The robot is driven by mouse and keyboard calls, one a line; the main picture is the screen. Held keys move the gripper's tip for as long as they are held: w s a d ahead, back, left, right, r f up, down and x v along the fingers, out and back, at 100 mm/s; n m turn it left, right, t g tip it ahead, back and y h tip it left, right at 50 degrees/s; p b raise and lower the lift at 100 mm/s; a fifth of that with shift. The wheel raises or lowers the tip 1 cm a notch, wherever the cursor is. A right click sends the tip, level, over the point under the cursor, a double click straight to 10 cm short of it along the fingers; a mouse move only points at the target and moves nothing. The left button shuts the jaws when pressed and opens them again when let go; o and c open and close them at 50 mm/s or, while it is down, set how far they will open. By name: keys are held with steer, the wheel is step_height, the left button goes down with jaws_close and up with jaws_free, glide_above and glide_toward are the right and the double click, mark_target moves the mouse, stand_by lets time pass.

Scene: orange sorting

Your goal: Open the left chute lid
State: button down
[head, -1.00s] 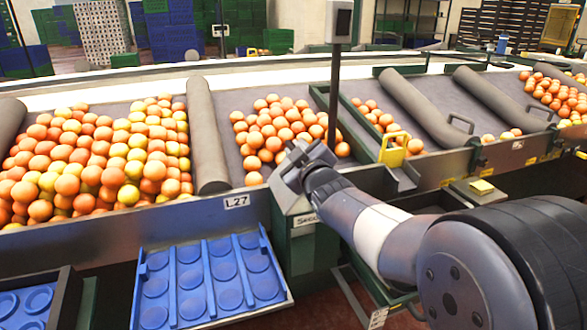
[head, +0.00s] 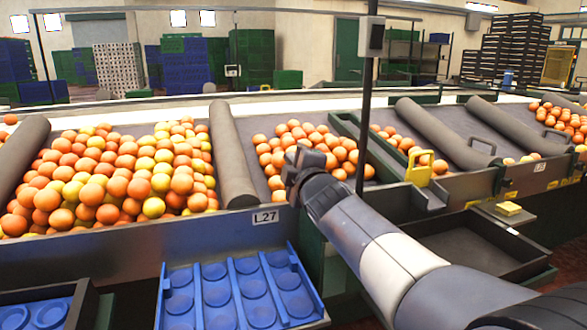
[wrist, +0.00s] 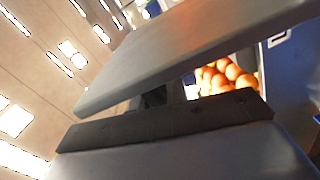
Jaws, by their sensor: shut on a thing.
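My gripper (head: 304,165) is at the front edge of the fruit bed, in front of the middle batch of oranges (head: 328,146) and left of the dark post. In the wrist view its two grey jaws (wrist: 170,95) lie close together on a small dark part (wrist: 155,97), taken to be the left chute lid's grip. The left chute lid itself is hidden behind my jaws and arm, so its angle cannot be told. A chute to the right has a yellow handle (head: 426,167) standing upright, apart from my gripper.
A dark post with a box (head: 369,80) stands just right of my gripper. Grey padded dividers (head: 232,155) separate the fruit. A large orange batch (head: 120,175) lies left. A blue cupped tray (head: 240,290) is below, and an empty dark tray (head: 460,240) right.

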steer(key=shift+f, duration=0.2)
steer(key=c, duration=1.5)
jaws_free()
steer(key=shift+r, duration=0.1)
steer(key=shift+o, duration=0.2)
steer(key=p+v, duration=0.1)
steer(key=v, duration=0.9)
steer(key=shift+s+p, duration=0.35)
steer(key=shift+s, duration=0.05)
steer(key=shift+w, duration=0.15)
steer(key=b+x, duration=0.1)
steer(key=x, duration=0.9)
steer(key=shift+w+b, duration=0.3)
steer(key=shift+b, duration=0.1)
steer(key=shift+r, duration=0.1)
